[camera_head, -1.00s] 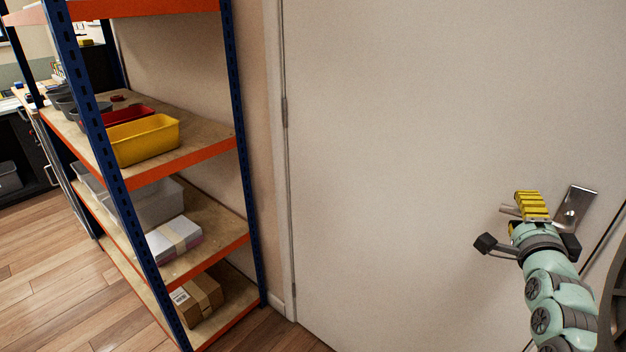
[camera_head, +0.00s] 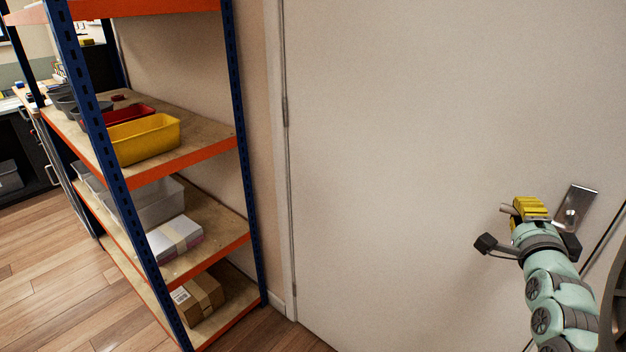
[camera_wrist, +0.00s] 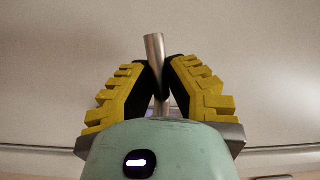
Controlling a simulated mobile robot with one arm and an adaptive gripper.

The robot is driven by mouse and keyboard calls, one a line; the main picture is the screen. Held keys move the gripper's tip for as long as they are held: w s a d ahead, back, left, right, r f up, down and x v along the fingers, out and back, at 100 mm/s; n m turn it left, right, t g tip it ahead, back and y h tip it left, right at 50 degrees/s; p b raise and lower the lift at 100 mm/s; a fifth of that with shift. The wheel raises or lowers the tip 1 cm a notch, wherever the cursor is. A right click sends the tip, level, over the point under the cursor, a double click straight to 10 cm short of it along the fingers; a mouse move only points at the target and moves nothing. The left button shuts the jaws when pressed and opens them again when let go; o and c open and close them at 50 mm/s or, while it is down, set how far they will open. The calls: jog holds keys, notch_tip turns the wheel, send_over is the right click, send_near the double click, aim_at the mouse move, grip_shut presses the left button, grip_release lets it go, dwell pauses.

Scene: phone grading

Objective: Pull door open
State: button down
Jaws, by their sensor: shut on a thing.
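The white door (camera_head: 420,130) fills the right half of the head view. Its metal handle plate (camera_head: 576,208) is at the right, with the lever (camera_head: 507,208) sticking out to the left. My gripper (camera_head: 530,207), with yellow ridged fingers, is at the lever. In the wrist view my gripper (camera_wrist: 158,85) is shut on the metal lever (camera_wrist: 155,48), which stands between the dark finger pads and pokes out beyond them. The door looks closed. The part of the lever between the fingers is hidden in the head view.
A blue and orange shelf rack (camera_head: 190,165) stands left of the door's hinge side. It holds a yellow bin (camera_head: 145,140), grey bins and a cardboard box (camera_head: 199,297). Wooden floor (camera_head: 40,260) is clear at the left.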

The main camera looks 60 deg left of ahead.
jog(key=shift+f, duration=0.15)
jog(key=shift+w+d+f+n+g+h+b, duration=0.1)
jog(key=shift+d+f+n+g+h+b, duration=0.25)
jog(key=shift+f+n+b, duration=0.55)
jog(key=shift+w+d+f+n+g+h+b, duration=0.15)
jog(key=shift+f+n+h+b, duration=0.4)
jog(key=shift+n, duration=0.6)
jog(key=shift+d+f+n+g+h+b, duration=0.3)
jog(key=shift+f+n+h+b, duration=0.15)
jog(key=shift+f+n, duration=0.55)
jog(key=shift+r, duration=0.2)
